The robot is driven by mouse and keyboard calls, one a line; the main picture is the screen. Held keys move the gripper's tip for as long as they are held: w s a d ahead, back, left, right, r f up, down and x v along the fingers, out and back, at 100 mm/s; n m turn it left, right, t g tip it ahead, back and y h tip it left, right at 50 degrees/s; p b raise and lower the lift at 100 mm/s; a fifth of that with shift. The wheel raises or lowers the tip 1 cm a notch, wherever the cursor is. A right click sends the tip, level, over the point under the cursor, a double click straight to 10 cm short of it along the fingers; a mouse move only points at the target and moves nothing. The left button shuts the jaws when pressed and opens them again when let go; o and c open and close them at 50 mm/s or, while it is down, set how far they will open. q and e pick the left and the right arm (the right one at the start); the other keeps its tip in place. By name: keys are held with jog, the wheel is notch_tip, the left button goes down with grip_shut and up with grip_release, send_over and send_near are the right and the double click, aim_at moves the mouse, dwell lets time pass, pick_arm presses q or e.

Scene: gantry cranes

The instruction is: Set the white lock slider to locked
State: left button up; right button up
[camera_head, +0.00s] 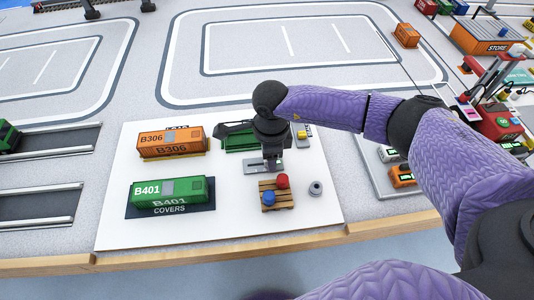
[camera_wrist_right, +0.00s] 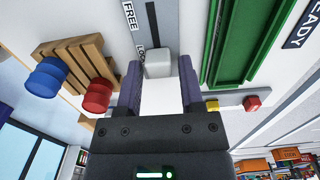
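The white lock slider (camera_wrist_right: 158,64) shows in the right wrist view at the near end of a dark slot (camera_wrist_right: 152,22). It stands beside the partly hidden label starting "LO"; the label "FREE" (camera_wrist_right: 129,14) is farther up the slot. My right gripper (camera_wrist_right: 160,68) is open, with its purple fingers on either side of the slider and visible gaps between. In the head view my right gripper (camera_head: 273,163) hangs over the grey lock plate (camera_head: 254,167) and hides the slider. My left gripper is not in view.
Orange B306 (camera_head: 170,140) and green B401 (camera_head: 168,190) containers stand left.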

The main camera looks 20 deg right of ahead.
jog(key=shift+o, duration=0.9)
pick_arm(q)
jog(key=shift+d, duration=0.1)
pick_arm(e)
notch_tip(320, 180, up, 9)
jog(key=p, duration=0.3)
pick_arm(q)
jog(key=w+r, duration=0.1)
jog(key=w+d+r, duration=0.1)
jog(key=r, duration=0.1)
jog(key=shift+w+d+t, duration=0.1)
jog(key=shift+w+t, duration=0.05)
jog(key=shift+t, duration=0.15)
pick_arm(e)
jog(key=shift+r, duration=0.45)
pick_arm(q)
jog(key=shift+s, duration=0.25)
